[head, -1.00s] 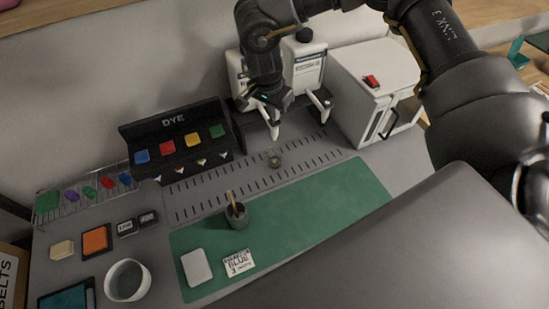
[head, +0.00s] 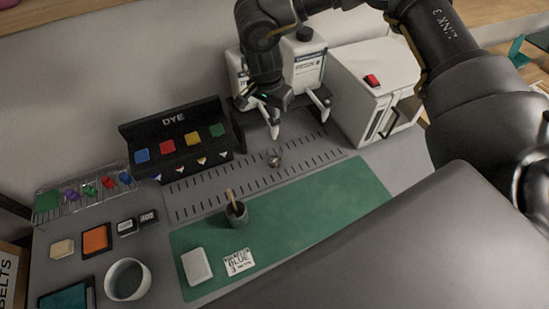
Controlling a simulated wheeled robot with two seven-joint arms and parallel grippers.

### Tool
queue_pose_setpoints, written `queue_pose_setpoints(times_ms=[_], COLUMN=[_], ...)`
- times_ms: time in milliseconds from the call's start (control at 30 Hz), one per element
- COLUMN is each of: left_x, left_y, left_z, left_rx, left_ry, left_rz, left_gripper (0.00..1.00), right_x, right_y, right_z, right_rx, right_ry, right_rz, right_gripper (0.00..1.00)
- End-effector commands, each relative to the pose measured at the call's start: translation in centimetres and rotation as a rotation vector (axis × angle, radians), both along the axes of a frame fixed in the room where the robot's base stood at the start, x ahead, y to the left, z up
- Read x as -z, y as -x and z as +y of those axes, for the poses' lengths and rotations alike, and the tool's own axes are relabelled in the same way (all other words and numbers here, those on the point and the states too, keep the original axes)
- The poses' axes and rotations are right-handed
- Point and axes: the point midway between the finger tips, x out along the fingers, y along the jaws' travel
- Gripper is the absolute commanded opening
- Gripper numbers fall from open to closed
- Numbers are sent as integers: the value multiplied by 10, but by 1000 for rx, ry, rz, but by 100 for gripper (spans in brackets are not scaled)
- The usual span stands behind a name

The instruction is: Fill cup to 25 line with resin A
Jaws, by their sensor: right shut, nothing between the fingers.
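A small clear cup (head: 274,161) stands on the slotted grey strip, in front of the resin dispensers. Its fill lines and level are too small to read. Two white resin containers stand at the back: the right one (head: 308,72) has a black cap and a label whose letter I cannot read. The left container (head: 237,72) is partly hidden behind my right arm. White spouts, one on the left (head: 273,127) and one on the right (head: 321,106), point down below them. My right gripper (head: 268,108) is shut and empty at the left spout, above and behind the cup. My left gripper is not in view.
A black DYE rack (head: 174,126) stands left of the dispensers. A white cabinet (head: 360,85) with a red switch stands at right. A dark stick holder (head: 236,214) and a note card (head: 238,262) sit on the green mat (head: 320,210).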

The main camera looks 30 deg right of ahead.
Motion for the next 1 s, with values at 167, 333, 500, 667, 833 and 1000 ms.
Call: queue_pose_setpoints(times_ms=[167, 333, 500, 667, 833, 1000], left_x=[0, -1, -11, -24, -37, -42], left_y=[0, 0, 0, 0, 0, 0], left_z=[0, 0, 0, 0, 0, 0], left_rx=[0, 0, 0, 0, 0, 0], left_ry=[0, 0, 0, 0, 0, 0], left_rz=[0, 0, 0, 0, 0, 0], left_gripper=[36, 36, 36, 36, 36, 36], right_x=[0, -2, -14, -32, -50, -58], right_y=[0, 0, 0, 0, 0, 0], right_z=[0, 0, 0, 0, 0, 0], right_rx=[0, 0, 0, 0, 0, 0], right_ry=[0, 0, -1, 0, 0, 0], right_rz=[0, 0, 0, -1, -1, -1], right_gripper=[0, 0, 0, 0, 0, 0])
